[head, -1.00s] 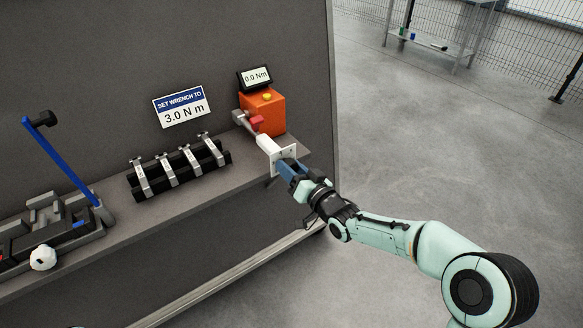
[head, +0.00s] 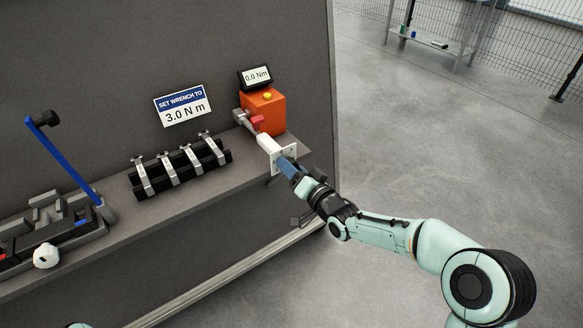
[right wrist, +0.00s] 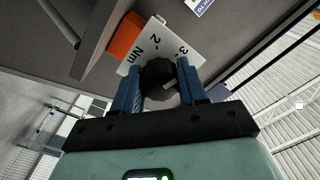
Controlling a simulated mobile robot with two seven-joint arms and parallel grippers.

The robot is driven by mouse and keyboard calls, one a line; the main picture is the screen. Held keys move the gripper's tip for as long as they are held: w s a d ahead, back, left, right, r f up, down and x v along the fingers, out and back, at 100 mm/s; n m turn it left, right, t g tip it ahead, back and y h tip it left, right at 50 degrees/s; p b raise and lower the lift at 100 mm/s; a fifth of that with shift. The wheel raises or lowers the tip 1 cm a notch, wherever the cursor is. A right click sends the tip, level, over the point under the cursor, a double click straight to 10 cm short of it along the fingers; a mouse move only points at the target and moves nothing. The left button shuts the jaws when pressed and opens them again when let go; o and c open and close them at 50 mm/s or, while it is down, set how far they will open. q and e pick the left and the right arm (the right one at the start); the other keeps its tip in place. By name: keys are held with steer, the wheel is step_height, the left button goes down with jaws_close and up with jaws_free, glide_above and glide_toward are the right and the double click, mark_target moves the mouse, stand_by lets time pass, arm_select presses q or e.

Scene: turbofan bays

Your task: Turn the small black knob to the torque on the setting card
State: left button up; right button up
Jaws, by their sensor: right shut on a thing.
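The setting card (head: 184,105) on the grey wall reads "SET WRENCH TO 3.0 N m". My right gripper (head: 287,166) is at the white scale plate (head: 275,158) on the near end of the wrench at the orange tester. In the right wrist view, its blue fingers (right wrist: 157,88) are shut on the small black knob (right wrist: 158,76), one on each side. The scale plate (right wrist: 192,50) behind the knob shows "2", "3" and "Nm". A pale mark shows on the knob, but I cannot tell which value it points to. My left gripper is out of view.
The orange tester (head: 264,112) stands near the shelf's right end, with a display (head: 257,77) reading 0.0 Nm. Black cylinders with silver clamps (head: 178,170) and a blue-handled device (head: 70,165) are to the left. Open floor lies right.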

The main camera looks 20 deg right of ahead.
steer(key=o, duration=1)
steer(key=shift+o, duration=0.2)
steer(key=v, duration=1.3)
steer(key=shift+d+p, duration=0.2)
steer(key=shift+p, duration=0.1)
steer(key=shift+s, duration=0.15)
